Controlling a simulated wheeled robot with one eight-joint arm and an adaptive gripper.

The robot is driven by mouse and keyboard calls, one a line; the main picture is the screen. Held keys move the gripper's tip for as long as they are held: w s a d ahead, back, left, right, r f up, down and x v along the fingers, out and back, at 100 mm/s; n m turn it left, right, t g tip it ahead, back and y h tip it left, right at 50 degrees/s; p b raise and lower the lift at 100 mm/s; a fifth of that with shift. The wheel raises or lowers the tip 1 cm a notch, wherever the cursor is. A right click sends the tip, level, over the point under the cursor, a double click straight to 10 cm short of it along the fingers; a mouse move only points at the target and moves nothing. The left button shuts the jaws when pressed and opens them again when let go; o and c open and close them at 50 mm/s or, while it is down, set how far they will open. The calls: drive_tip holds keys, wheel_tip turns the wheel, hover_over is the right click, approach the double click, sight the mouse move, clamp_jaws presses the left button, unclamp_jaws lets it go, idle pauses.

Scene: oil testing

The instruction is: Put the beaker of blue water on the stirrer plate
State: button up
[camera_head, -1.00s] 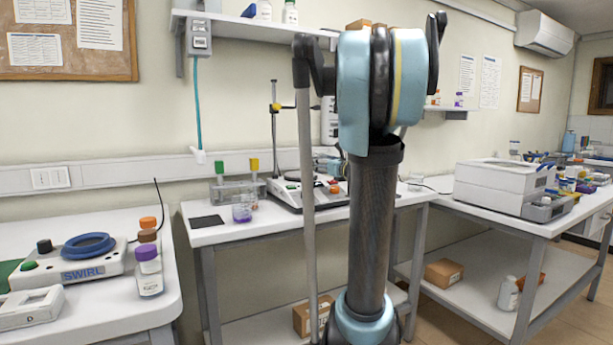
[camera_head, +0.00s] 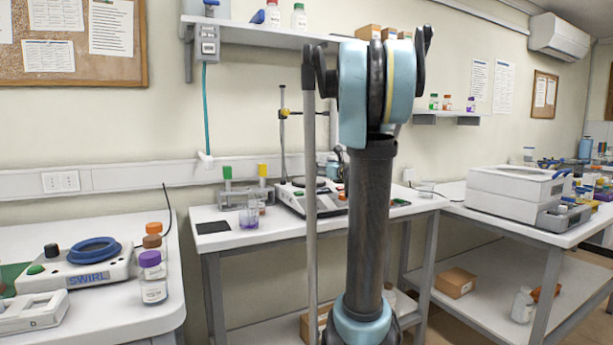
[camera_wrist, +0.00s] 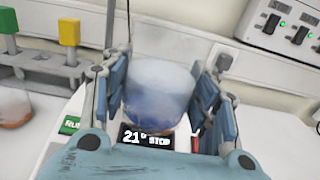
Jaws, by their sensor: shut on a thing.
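In the wrist view, my gripper (camera_wrist: 163,88) is shut on a clear beaker of blue water (camera_wrist: 160,95), with a finger on each side. The white stirrer plate shows below the beaker, with its dark "21° STOP" display (camera_wrist: 146,138) and a green button. I cannot tell whether the beaker touches the plate. In the head view, the stirrer plate (camera_head: 296,204) stands on the middle bench, partly behind my arm. My gripper and the held beaker cannot be clearly made out there.
A small beaker with purple liquid (camera_head: 249,218) and a rack with green and yellow items (camera_head: 239,196) stand left of the stirrer. A SWIRL device (camera_head: 75,270) and bottles (camera_head: 153,277) are on the left bench. A large white device (camera_head: 510,190) is on the right bench.

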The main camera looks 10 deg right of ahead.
drive_tip(key=x, duration=1.2)
drive_tip(key=shift+w+a+f, duration=0.15)
drive_tip(key=shift+w, duration=0.2)
drive_tip(key=shift+s+f, duration=0.1)
drive_tip(key=shift+f, duration=1.55)
drive_tip(key=shift+f, duration=0.1)
drive_tip(key=o, duration=1.4)
drive_tip(key=shift+c, duration=0.2)
drive_tip(key=v, duration=1.2)
